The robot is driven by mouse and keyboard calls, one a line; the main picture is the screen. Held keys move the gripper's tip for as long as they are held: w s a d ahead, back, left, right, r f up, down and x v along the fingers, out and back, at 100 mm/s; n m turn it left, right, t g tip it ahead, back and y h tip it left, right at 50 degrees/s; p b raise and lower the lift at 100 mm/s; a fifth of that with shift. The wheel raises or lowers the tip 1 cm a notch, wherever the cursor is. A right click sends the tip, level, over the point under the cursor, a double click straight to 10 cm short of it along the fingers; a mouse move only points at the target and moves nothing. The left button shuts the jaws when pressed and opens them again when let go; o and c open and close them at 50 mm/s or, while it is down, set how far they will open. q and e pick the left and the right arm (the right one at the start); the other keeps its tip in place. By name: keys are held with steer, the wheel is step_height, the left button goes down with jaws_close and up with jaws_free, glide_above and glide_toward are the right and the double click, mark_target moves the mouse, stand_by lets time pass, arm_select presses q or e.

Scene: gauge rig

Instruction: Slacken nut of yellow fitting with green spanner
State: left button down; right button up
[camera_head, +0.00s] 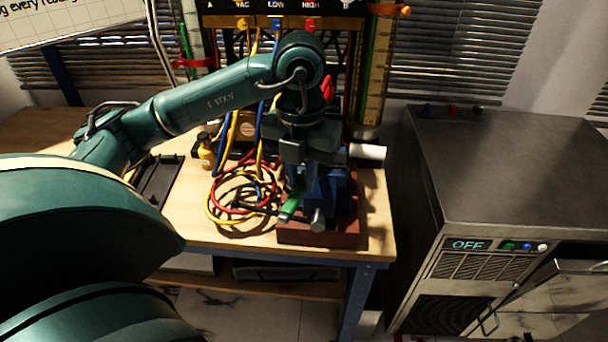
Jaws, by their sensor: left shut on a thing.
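My left gripper (297,180) points down over the blue vise (338,190) at the right part of the bench. It is shut on the green spanner (291,208), whose green part shows just below the fingers. The spanner's far end is hidden by the gripper and vise. A yellow fitting (242,24) shows on the gauge panel at the back, above a yellow hose (233,128). My arm and wrist cover part of the hoses and panel. I cannot make out its nut. My right gripper is not in view.
The vise stands on a red-brown block (345,238) near the bench's front edge. Coiled red, yellow and blue hoses (216,206) lie to its left. A grey machine (510,170) stands right.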

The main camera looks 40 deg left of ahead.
arm_select(q)
steer(key=shift+s+a+m+b, duration=0.15)
steer(key=shift+a+m+b, duration=0.3)
steer(key=shift+a+m, duration=0.15)
steer(key=shift+s, duration=0.15)
stand_by(0.3)
steer(key=s+d+r+p, duration=0.1)
steer(key=s+r+p, duration=0.2)
steer(key=s+r, duration=0.1)
steer(key=shift+s+r, duration=0.25)
steer(key=shift+s, duration=0.05)
stand_by(1.7)
